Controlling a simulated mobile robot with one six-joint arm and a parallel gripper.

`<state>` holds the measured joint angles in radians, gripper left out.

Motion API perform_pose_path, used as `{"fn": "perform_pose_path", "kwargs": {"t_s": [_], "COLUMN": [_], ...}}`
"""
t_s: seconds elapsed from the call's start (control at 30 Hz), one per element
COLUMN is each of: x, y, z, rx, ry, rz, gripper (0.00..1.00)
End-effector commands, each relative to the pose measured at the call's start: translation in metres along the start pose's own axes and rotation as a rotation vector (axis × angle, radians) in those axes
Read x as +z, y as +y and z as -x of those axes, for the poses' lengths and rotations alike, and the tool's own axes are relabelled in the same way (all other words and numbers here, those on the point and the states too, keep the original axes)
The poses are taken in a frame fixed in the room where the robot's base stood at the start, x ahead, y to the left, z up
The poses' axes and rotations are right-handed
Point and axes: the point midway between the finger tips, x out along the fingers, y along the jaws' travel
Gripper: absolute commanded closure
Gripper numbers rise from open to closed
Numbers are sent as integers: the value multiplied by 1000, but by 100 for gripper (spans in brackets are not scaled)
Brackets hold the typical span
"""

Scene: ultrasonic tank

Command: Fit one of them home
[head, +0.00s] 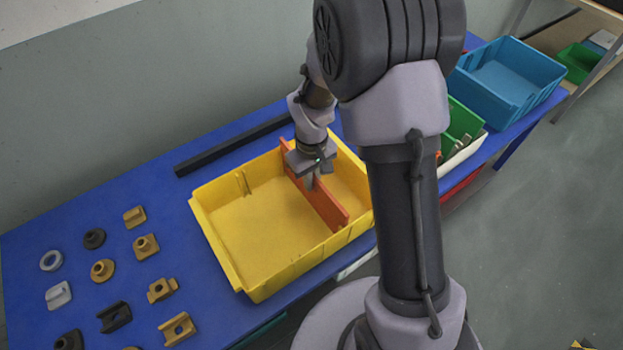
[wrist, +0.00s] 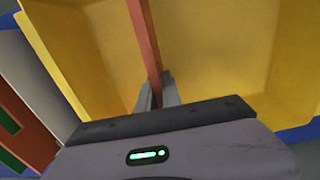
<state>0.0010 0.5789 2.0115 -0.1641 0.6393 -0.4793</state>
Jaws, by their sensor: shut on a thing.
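A yellow bin (head: 225,262) stands on the blue table. An orange divider (head: 326,206) spans it from the back wall to the front wall, right of its middle. Its near end shows at the front rim, a little above it. My gripper (head: 310,182) is shut on the divider's top edge near the middle. In the wrist view the divider (wrist: 146,40) runs between the fingers of my gripper (wrist: 158,92), with yellow bin floor on both sides. A pair of ribs (head: 242,182) shows on the back wall, left of the divider. I cannot tell how deep the divider sits; its bottom edge is unclear.
Several small brown, black and grey parts, one a brown block (head: 146,246), lie on the table (head: 160,200) at left. A black bar (head: 232,144) lies behind the bin. A blue bin (head: 508,75) and a green bin (head: 462,125) stand at right.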

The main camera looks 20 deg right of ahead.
Motion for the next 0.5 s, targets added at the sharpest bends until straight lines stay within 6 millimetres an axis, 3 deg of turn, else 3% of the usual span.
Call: {"fn": "perform_pose_path", "kwargs": {"t_s": [0.5], "x": [0], "y": [0], "z": [-18], "rx": [0], "ry": [0], "rz": [0], "gripper": [100]}}
